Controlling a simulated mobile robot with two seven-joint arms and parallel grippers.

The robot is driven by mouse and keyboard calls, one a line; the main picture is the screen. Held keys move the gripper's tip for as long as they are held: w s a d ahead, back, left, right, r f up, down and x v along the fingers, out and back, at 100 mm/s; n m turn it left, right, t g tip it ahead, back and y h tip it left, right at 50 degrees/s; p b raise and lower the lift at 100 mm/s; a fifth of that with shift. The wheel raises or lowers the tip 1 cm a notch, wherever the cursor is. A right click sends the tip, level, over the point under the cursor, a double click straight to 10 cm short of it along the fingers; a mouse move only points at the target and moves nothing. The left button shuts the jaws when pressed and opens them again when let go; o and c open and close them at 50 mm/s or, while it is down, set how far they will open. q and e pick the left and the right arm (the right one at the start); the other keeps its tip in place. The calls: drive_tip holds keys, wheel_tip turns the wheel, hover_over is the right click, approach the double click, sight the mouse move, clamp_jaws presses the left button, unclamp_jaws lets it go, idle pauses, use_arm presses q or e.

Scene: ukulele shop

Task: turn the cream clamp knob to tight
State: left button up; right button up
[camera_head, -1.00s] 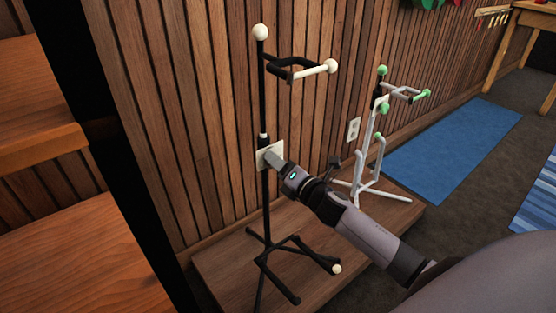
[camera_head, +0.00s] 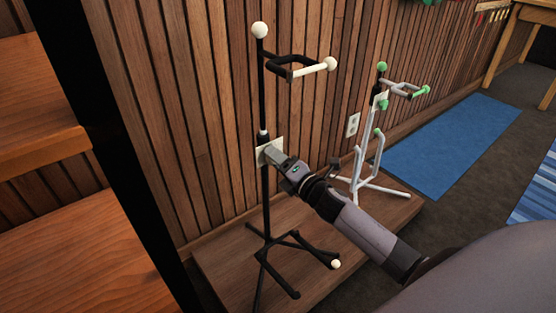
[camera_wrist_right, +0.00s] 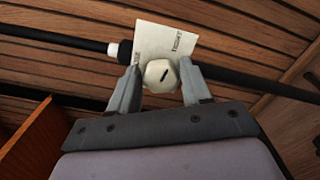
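The cream clamp knob (camera_wrist_right: 160,76) shows in the right wrist view, with a short dark mark on its face. It sits between the two fingers of my right gripper (camera_wrist_right: 160,88), which appear to touch it on both sides. Behind it is a cream label plate (camera_wrist_right: 166,38) with small printed words, too small to read surely. In the head view my right gripper (camera_head: 273,155) is at the plate on the black stand (camera_head: 264,195), and its fingers hide the knob. My left gripper is not in view.
A white stand with green tips (camera_head: 368,150) stands to the right on the same wooden platform (camera_head: 225,265). A slatted wood wall (camera_head: 200,130) is close behind. Wooden shelves (camera_head: 50,245) are at left. A blue mat (camera_head: 450,145) lies on the floor.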

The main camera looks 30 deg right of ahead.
drive_tip(key=shift+o, duration=0.6)
use_arm(q)
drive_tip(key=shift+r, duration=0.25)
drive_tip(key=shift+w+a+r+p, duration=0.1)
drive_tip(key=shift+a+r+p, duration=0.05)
drive_tip(key=shift+p, duration=0.65)
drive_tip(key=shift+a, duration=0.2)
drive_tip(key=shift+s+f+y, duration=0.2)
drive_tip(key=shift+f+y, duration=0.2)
use_arm(e)
drive_tip(key=s+d, duration=0.1)
drive_tip(key=s, duration=0.6)
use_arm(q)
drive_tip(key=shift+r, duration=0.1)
